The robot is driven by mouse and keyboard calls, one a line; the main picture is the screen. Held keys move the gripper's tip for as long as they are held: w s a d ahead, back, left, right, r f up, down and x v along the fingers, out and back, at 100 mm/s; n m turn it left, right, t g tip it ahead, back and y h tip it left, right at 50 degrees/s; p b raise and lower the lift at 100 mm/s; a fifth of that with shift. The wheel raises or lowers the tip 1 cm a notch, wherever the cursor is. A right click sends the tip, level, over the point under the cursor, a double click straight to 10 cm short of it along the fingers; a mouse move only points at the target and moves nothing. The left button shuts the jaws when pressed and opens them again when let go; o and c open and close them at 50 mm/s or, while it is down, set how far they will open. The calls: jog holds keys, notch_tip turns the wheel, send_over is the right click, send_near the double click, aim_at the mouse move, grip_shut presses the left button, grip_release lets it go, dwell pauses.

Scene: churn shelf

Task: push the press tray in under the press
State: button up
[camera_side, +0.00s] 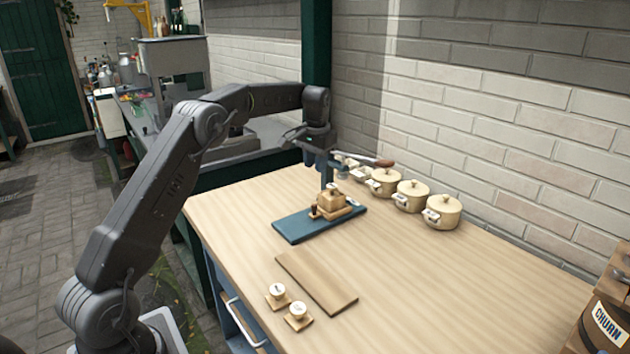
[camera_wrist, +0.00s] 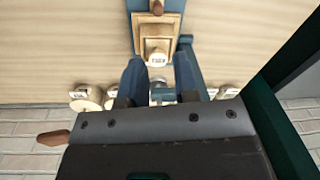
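The press tray (camera_side: 345,213) is a square wooden tray with a small dark knob at its front. It carries a wooden block with a pale top and sits on the blue base slab (camera_side: 293,229), whose front part is bare. The tray also shows in the wrist view (camera_wrist: 140,42). The press has a lever with a wooden handle (camera_side: 384,162); its head is largely hidden by my gripper. My gripper (camera_side: 326,181) points down just above and behind the block. In the wrist view its blue fingers (camera_wrist: 159,64) are apart with a gap between them; contact with the block is unclear.
Several cream lidded pots (camera_side: 441,211) stand along the brick wall. A bare wooden board (camera_side: 315,281) and two small cream-topped pieces (camera_side: 277,294) on square wooden bases lie near the front edge. A churn box (camera_side: 606,322) stands at the right. The table's right-hand middle is clear.

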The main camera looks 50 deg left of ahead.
aim_at(315, 205)
jog(key=s+d+n+t+y, duration=0.2)
jog(key=s+d+n+t, duration=0.15)
jog(key=n, duration=0.25)
jog(key=shift+g, duration=0.35)
jog(key=x, duration=1.4)
jog(key=shift+s+a+f, duration=0.2)
jog(key=shift+f, duration=0.05)
grip_shut()
